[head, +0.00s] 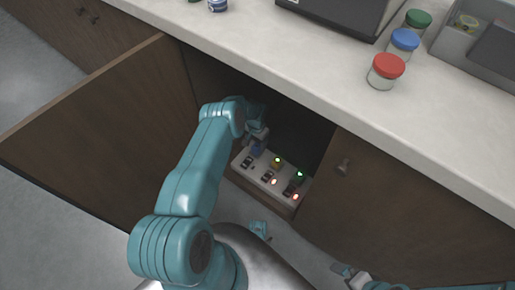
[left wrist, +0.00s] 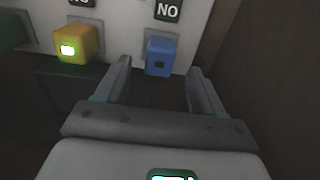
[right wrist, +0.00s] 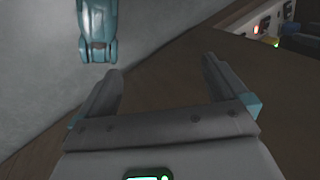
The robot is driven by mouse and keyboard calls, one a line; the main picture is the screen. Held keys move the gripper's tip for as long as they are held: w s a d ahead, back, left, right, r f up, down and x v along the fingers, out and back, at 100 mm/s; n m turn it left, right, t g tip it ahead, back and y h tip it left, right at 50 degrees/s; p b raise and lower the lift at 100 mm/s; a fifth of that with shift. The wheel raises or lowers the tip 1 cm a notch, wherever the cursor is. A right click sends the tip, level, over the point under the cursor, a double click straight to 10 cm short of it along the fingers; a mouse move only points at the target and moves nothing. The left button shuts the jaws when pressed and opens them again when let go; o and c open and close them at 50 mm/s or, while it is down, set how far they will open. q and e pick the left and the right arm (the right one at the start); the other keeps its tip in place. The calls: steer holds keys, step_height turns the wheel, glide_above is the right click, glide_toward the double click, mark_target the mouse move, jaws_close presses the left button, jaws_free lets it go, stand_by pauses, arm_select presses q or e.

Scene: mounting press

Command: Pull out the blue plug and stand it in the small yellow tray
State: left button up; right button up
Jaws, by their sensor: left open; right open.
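The blue plug (left wrist: 160,57) sits in a white socket panel (left wrist: 122,30), below a label reading "NO". It also shows in the head view (head: 257,151), partly hidden by my left gripper. My left gripper (left wrist: 160,70) is open, with one finger on each side of the plug in its wrist view; I cannot tell whether they touch it. In the head view it reaches into the open cabinet. My right gripper (right wrist: 161,66) is open and empty, low at the lower right of the head view (head: 348,272). I see no small yellow tray clearly.
A yellow plug (left wrist: 77,45) with a lit green lamp sits left of the blue one. The open cabinet door (head: 110,115) is on the left; a closed door (head: 400,200) is on the right. Jars with red (head: 388,66), blue and green lids stand on the counter (head: 300,60).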

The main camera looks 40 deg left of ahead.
arm_select(q)
step_height(320, 180, down, 6)
steer(key=b, duration=0.4)
steer(key=shift+b, duration=0.35)
steer(key=shift+f, duration=0.2)
steer(key=shift+r, duration=0.1)
steer(key=shift+b, duration=0.75)
stand_by(0.3)
steer(key=c, duration=1.2)
steer(key=o, duration=1.5)
